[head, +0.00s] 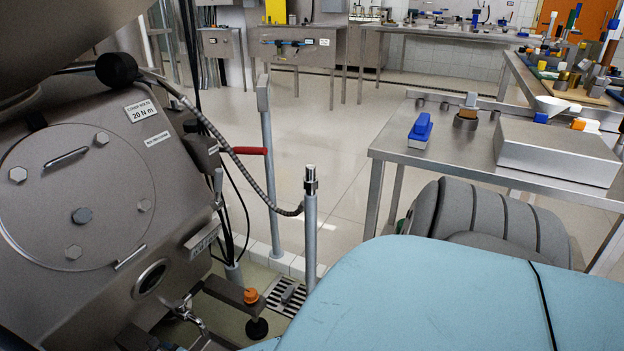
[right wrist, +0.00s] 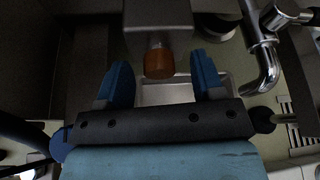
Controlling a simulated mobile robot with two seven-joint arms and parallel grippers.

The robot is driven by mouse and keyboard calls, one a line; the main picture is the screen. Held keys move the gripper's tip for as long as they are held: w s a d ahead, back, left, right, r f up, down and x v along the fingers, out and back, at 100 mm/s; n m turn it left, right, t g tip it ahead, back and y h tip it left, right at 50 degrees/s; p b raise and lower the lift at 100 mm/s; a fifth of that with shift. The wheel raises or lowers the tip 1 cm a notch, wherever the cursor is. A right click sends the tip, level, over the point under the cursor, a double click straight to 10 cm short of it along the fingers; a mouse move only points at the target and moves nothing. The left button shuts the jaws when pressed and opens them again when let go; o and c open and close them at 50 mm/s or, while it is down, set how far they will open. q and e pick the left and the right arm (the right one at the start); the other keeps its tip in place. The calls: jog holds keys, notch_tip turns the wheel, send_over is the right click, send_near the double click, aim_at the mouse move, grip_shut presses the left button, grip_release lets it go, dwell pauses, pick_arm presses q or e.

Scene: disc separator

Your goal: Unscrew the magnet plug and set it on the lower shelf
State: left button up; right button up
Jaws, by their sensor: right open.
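In the right wrist view an orange-brown cylindrical plug (right wrist: 159,62) sticks out from the end of a grey block (right wrist: 157,17); it looks like the magnet plug. My right gripper (right wrist: 163,76) is open. Its two blue fingers stand on either side of the plug, with a visible gap on both sides. How far the plug lies in depth from the fingers is hard to tell. No lower shelf can be clearly identified.
The steel separator housing (head: 100,200) fills the left of the head view. A grey post (head: 310,230) stands beside it. A steel table (head: 400,150) at right carries a box and small items. In the wrist view, a pale tray (right wrist: 165,96) lies below the plug and a chrome pipe (right wrist: 268,65) is at right.

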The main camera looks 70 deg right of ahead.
jog(key=c, duration=1)
jog(key=shift+r+p, duration=0.25)
jog(key=shift+p, duration=0.15)
jog(key=shift+c, duration=0.2)
jog(key=n+h+p, duration=0.1)
jog(key=n+p, duration=0.1)
jog(key=shift+a+f+p, duration=0.1)
jog(key=shift+f+p, duration=0.1)
jog(key=shift+p, duration=0.1)
